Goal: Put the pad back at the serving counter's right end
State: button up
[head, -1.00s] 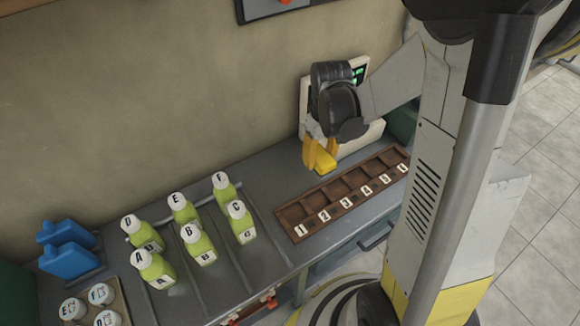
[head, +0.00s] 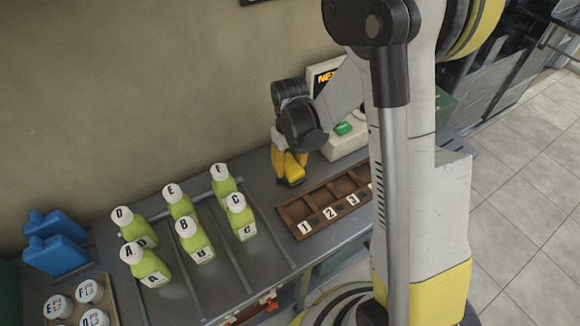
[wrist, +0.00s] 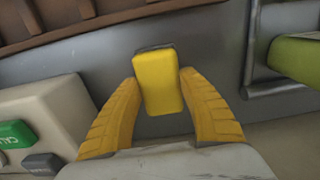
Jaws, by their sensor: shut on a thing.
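The pad (wrist: 158,82) is a yellow block with a dark edge at its far end. It sits between the two yellow fingers of my gripper (wrist: 158,98) in the wrist view. In the head view my gripper (head: 290,165) points down over the grey counter (head: 262,200), behind the left end of the numbered tray. The pad's dark lower end shows in the head view (head: 291,182), close to the counter top. I cannot tell whether it touches the counter.
A brown compartment tray (head: 292,205) with number labels lies just in front. A white device (head: 343,145) with a green button stands to the right. Green lettered bottles (head: 195,242) stand between rails to the left. Blue containers (head: 55,255) and jars (head: 90,292) are further left.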

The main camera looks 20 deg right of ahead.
jog(key=shift+f, duration=0.15)
jog(key=o, duration=1.1)
jog(key=shift+c, duration=0.2)
